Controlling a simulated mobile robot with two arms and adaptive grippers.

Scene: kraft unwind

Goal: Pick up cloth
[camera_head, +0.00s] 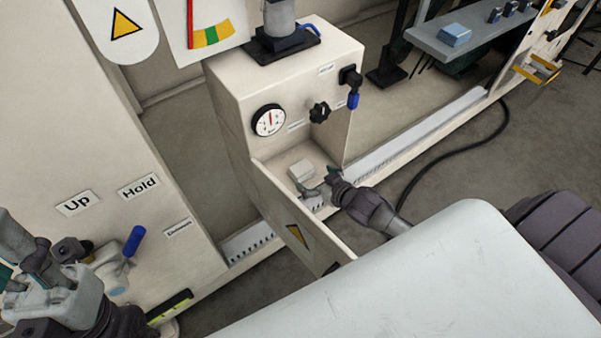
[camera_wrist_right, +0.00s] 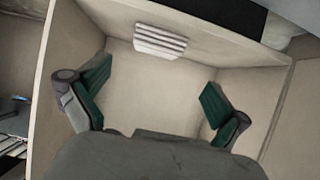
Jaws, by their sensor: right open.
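A small pale block-like thing (camera_head: 300,170), which may be the folded cloth, lies inside the open compartment of the cream cabinet (camera_head: 228,100). A pale ribbed thing (camera_wrist_right: 160,42) shows beyond the fingers in the right wrist view; I cannot tell for certain that it is the same thing. My right gripper (camera_head: 319,186) reaches into the compartment from the right, beside the pale thing. Its green-padded fingers (camera_wrist_right: 155,92) are wide apart with nothing between them. My left gripper (camera_head: 50,275) is at the lower left by the panel; its jaw opening is unclear.
The cabinet's open door (camera_head: 298,225) stands in front of the compartment on the left. A large pale surface (camera_head: 430,290) fills the lower right. A blue block-like item (camera_head: 455,35) sits on a grey shelf (camera_head: 480,38). A blue-handled lever (camera_head: 133,241) is near my left gripper.

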